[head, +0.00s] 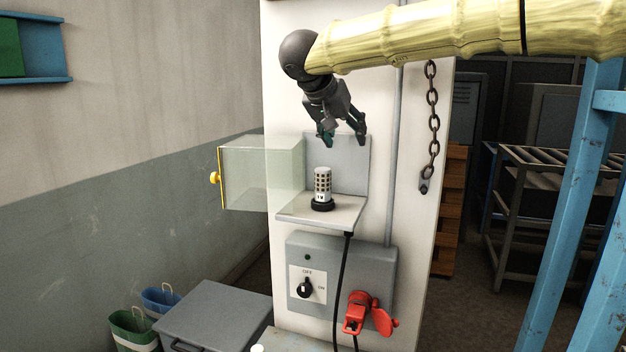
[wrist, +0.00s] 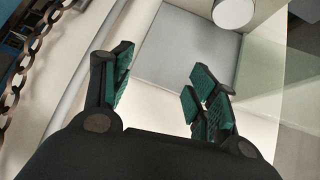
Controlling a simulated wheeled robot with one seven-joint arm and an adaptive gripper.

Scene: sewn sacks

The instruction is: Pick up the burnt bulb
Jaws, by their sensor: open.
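The bulb (head: 322,184) is a short pale cylinder with a dark grid pattern. It stands upright in a black round base (head: 322,205) on a small grey shelf (head: 349,214) on the white column. I cannot tell from its look whether it is burnt. In the wrist view a white round top (wrist: 234,12), probably the bulb's, shows at the upper edge. My gripper (head: 342,140) is open and empty, pointing down above the bulb and slightly to its right, apart from it. In the wrist view its green-padded fingers (wrist: 160,72) are spread with nothing between them.
A clear cover (head: 262,172) with a yellow knob (head: 214,178) sticks out left of the shelf. Below is a grey switch box (head: 347,262) with a red plug (head: 357,312) and a black cable. A chain (head: 432,125) hangs at right. Bins and a grey case stand lower left.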

